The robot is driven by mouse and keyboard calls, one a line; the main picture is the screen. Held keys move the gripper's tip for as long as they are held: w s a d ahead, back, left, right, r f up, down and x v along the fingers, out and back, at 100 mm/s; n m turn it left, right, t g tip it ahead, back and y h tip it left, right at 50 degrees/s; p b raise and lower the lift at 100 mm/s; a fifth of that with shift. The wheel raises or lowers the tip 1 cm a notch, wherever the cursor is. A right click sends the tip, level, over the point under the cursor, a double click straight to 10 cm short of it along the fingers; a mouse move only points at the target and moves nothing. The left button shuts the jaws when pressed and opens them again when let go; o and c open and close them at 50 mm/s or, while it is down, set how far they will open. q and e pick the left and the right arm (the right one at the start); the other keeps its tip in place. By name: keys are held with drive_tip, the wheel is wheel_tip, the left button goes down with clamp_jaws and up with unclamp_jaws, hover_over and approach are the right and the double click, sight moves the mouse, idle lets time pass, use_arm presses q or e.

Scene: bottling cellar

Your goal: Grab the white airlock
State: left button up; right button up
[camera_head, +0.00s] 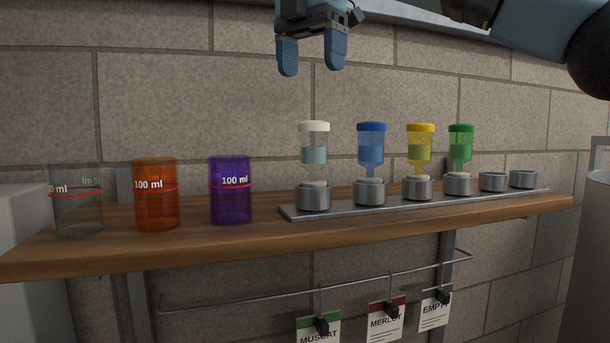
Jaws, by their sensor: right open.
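The white airlock (314,147) has a white cap and a clear body. It stands upright in the leftmost metal cup of a grey rack (297,214) on the wooden shelf. My right gripper (311,68) is at the top of the view, fingers pointing down. It is open and empty, above the white airlock and clear of it. My left gripper is not in view.
Blue (371,144), yellow (420,143) and green (460,142) airlocks stand in the rack, right of the white one. Two empty cups follow. Clear (77,212), orange (156,207) and purple (230,203) beakers stand left on the shelf (120,250). Labels hang below from a rail.

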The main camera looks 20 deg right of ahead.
sight(313, 171)
drive_tip(key=f, duration=0.1)
drive_tip(key=s+f, duration=0.1)
drive_tip(key=f+b, duration=0.1)
drive_tip(key=shift+s+f, duration=0.25)
drive_tip(key=shift+f, duration=0.15)
drive_tip(key=f, duration=0.1)
drive_tip(key=w+f, duration=0.1)
drive_tip(key=f, duration=0.1)
drive_tip(key=shift+w+d+f, duration=0.2)
drive_tip(key=shift+f, duration=0.25)
drive_tip(key=shift+s+a+f+p, duration=0.1)
drive_tip(key=shift+s+f+p, duration=0.15)
drive_tip(key=shift+p, duration=0.2)
drive_tip(key=f+p, duration=0.1)
drive_tip(key=f, duration=0.3)
drive_tip(key=shift+s+f, duration=0.1)
drive_tip(key=shift+s, duration=0.1)
drive_tip(key=shift+f, duration=0.2)
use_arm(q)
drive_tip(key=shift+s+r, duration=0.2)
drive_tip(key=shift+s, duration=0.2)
use_arm(e)
drive_tip(key=shift+s+r, duration=0.1)
drive_tip(key=c, duration=0.4)
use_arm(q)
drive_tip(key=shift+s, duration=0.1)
use_arm(e)
drive_tip(key=c, duration=0.6)
